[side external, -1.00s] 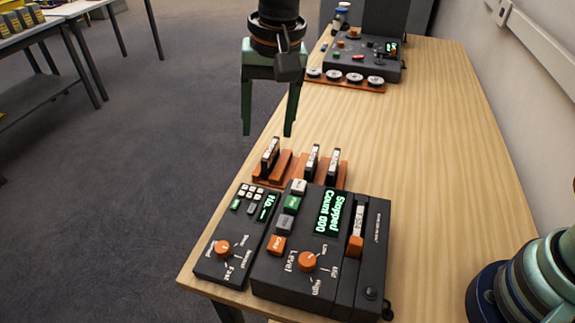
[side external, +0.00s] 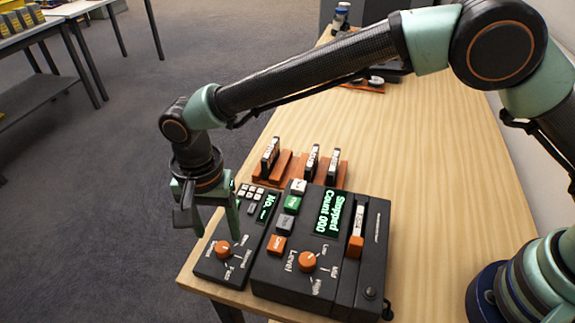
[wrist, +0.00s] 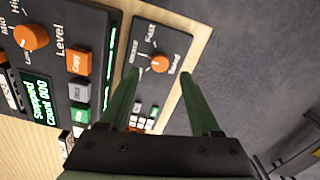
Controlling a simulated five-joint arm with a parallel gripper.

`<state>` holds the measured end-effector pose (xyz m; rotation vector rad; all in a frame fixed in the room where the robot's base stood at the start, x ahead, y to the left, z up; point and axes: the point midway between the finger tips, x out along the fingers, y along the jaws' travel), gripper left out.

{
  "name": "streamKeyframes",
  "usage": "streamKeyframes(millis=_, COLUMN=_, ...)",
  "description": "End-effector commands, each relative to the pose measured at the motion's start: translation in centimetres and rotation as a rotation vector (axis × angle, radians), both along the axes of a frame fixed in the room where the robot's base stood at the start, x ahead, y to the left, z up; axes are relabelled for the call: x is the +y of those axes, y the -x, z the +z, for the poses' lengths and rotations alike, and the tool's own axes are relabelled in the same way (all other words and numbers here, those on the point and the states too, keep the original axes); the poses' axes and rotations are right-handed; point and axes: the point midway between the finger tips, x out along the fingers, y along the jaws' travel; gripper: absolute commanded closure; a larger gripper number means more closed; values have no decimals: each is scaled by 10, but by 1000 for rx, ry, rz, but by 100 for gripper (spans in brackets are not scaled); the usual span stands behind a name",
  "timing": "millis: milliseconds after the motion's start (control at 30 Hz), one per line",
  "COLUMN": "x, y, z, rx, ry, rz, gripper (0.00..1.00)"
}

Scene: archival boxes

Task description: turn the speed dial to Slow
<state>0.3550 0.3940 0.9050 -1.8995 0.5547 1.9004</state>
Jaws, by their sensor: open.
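The orange speed dial (side external: 222,249) sits on the small dark panel (side external: 212,268) at the table's near left corner. Small white labels surround it; its pointer setting is too small to tell. In the wrist view the dial (wrist: 159,64) appears between and just past the fingertips. My gripper (side external: 216,237) is open and empty, pointing down over the small panel, its green fingers close to the dial. I cannot tell whether they touch it. In the wrist view my gripper (wrist: 160,74) has a finger on either side of the dial.
A larger dark box (side external: 285,270) stands beside the panel, with an orange Level knob (side external: 307,261), an orange slider (side external: 356,245), buttons and a screen reading "Stopped Count 000". A brown rack (side external: 285,170) with upright cartridges stands behind. The table (side external: 430,200) is clear to the right.

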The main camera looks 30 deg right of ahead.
Motion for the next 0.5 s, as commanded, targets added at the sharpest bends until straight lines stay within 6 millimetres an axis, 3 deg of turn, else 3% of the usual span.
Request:
streamKeyframes(millis=200, x=0, y=0, z=-34, rx=1, ry=2, rz=0, gripper=36)
streamKeyframes(millis=500, x=0, y=0, z=-48, rx=-1, ry=-1, rz=0, gripper=36)
